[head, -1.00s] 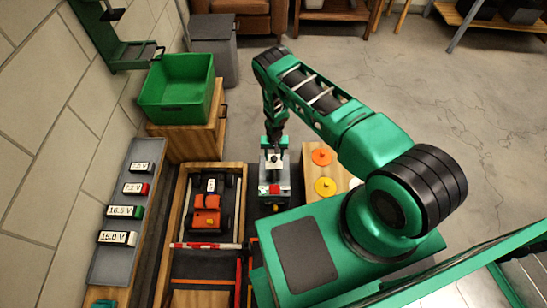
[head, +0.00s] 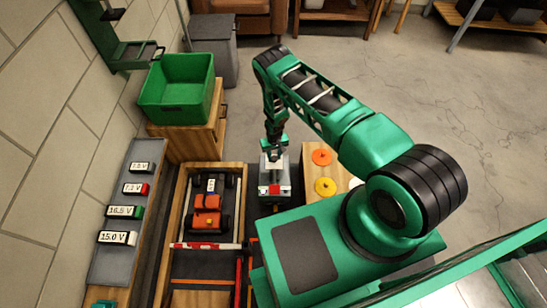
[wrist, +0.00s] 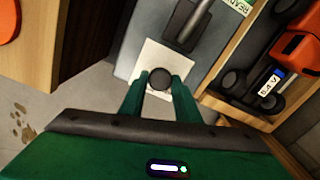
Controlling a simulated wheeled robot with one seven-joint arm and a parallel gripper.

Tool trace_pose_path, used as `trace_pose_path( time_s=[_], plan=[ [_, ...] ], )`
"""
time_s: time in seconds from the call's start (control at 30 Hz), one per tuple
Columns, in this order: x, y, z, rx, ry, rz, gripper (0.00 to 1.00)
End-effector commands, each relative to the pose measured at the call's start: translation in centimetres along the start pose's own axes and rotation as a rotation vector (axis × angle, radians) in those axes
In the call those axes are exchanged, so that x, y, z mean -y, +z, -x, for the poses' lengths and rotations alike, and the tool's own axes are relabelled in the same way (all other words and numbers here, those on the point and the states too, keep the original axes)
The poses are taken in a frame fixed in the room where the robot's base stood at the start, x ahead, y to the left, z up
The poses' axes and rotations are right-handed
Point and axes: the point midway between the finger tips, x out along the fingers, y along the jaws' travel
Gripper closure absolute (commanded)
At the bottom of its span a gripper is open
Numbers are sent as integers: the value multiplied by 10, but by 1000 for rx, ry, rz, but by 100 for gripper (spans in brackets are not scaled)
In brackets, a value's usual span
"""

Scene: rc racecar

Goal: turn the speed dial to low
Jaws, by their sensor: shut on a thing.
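The speed dial (wrist: 160,78) is a dark round knob on a white square plate (wrist: 151,56) in the wrist view. The plate is on top of a grey control box (head: 284,180), which stands right of the wooden track box in the head view. My gripper (wrist: 161,84) points down over the plate, its two green fingers closed on either side of the knob. In the head view my gripper (head: 275,148) hides the knob. The dial's markings and pointer cannot be read.
The orange racecar (head: 207,208) is in the wooden box to the left. A wooden block with orange and yellow discs (head: 325,187) stands to the right.

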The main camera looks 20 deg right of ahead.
Motion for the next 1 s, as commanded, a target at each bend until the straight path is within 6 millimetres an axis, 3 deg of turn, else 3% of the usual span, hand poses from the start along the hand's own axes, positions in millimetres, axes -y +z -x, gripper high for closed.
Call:
trace_pose_path(
  time_s=[0.5,1.0],
  plan=[
    [1,-1,0,-2,-1,384,93],
    [0,-1,1,-2,0,495,93]
  ],
)
